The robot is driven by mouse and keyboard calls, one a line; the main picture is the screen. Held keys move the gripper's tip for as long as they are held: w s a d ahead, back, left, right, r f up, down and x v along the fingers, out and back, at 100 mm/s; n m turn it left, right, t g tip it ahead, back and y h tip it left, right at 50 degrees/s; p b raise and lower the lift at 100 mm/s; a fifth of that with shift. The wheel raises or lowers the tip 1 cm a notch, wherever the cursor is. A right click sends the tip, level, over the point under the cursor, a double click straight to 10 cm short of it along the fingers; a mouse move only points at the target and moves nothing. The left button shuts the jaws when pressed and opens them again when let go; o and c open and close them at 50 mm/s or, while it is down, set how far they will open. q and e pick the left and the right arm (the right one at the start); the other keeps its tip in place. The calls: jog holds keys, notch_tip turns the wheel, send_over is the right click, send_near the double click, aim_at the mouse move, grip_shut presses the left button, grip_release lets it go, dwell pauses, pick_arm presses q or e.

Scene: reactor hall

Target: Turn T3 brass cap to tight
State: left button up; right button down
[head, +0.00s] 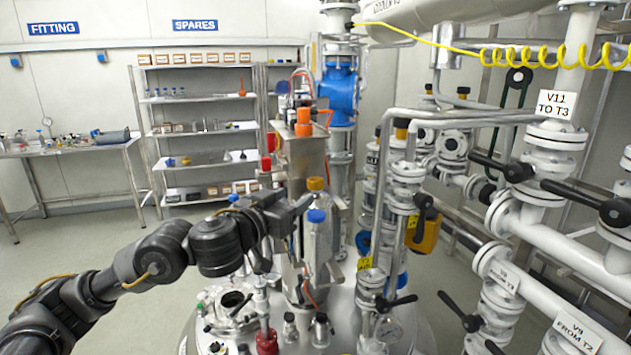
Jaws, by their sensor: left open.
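I cannot tell whether a finger touches either cap. My right gripper is not in view.
The reactor lid (330,338) below carries several small fittings, with a red one (267,342) in front. A steel box (303,155) with orange-capped tops stands behind. White pipes with black-handled valves (575,200) crowd the right. Shelves (205,129) stand at the back left.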

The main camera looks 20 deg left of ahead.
aim_at(311, 185)
pick_arm(q)
jog(key=x, duration=1.1)
jog(key=shift+a, duration=0.15)
jog(key=shift+c, duration=0.2)
